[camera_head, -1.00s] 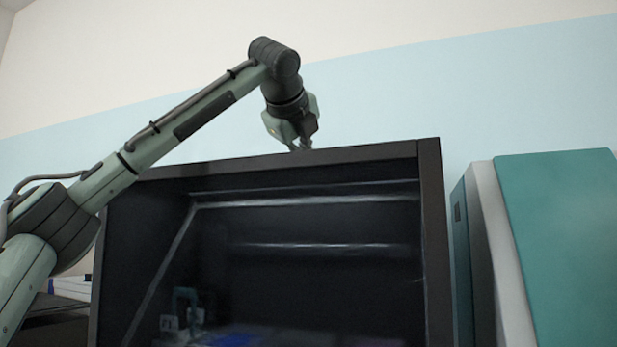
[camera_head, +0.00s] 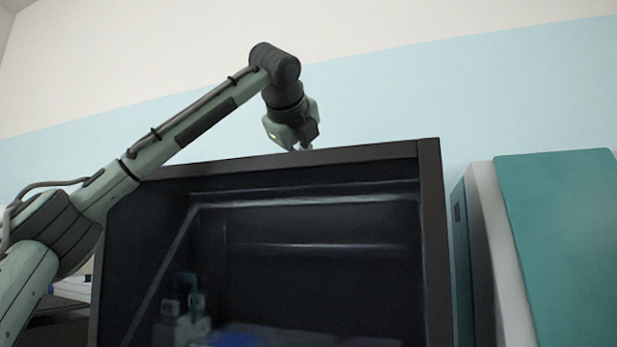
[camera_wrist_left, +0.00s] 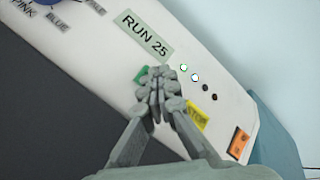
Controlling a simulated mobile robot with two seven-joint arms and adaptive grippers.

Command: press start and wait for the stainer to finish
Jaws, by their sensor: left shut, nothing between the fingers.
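The stainer (camera_head: 430,165) is a dark-framed cabinet with a glass front in the head view. Its white control panel (camera_wrist_left: 115,60) shows in the left wrist view, with a "RUN 25" label (camera_wrist_left: 145,35), a lit green light (camera_wrist_left: 183,68) and a lit whitish light (camera_wrist_left: 195,77). My left gripper (camera_wrist_left: 158,82) is shut and empty, its fingertips over the panel beside a green patch (camera_wrist_left: 142,75), partly hidden. I cannot tell whether they touch. A yellow stop label (camera_wrist_left: 197,115) is partly behind the fingers. In the head view the left gripper (camera_head: 304,148) is at the stainer's top edge.
A teal and white machine (camera_head: 565,245) stands right of the stainer with a narrow gap. An orange switch (camera_wrist_left: 238,143) is at the panel's end. Blurred teal shapes (camera_head: 187,290) show in the glass, inside or reflected. The wall above is clear.

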